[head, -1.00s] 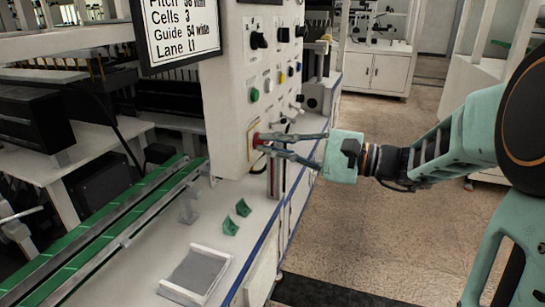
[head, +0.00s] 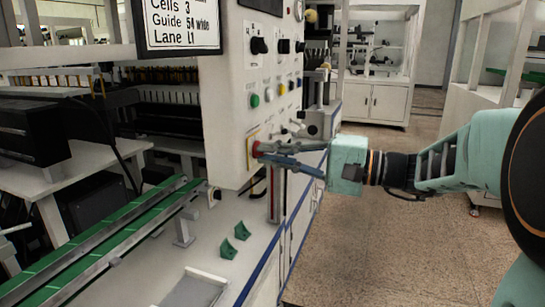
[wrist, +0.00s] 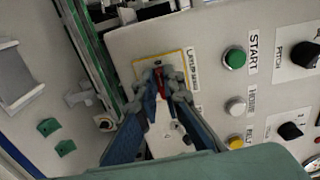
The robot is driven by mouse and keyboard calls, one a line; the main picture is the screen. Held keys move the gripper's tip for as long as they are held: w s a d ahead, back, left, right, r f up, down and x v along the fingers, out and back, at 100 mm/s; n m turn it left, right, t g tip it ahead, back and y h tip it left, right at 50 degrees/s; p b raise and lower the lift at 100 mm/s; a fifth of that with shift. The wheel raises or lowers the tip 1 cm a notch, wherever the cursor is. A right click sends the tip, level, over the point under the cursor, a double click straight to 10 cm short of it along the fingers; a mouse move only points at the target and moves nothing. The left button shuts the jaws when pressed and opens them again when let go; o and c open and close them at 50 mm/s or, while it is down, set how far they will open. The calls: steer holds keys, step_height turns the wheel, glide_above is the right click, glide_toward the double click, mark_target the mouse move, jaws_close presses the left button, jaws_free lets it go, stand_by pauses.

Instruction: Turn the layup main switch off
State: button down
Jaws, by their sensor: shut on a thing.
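The layup main switch is a red knob (head: 255,150) on a yellow-edged plate low on the white control panel. In the wrist view the red knob (wrist: 158,78) shows between my fingertips, with the yellow-edged plate (wrist: 181,57) around it and a label beside it reading LAYUP, partly legible. My gripper (head: 262,153) reaches in from the right and is shut on the knob; it also shows in the wrist view (wrist: 160,88). The fingers hide most of the knob, so its exact angle is hard to read.
On the panel, a green START button (wrist: 235,58), a white button (wrist: 236,106), a yellow button (wrist: 236,142) and black selector knobs (wrist: 305,53) are close by. Green wedges (head: 242,231) and a tray (head: 192,289) lie on the bench below.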

steer(key=c, duration=2.1)
jaws_free()
steer(key=v, duration=1.2)
steer(key=shift+d, duration=0.1)
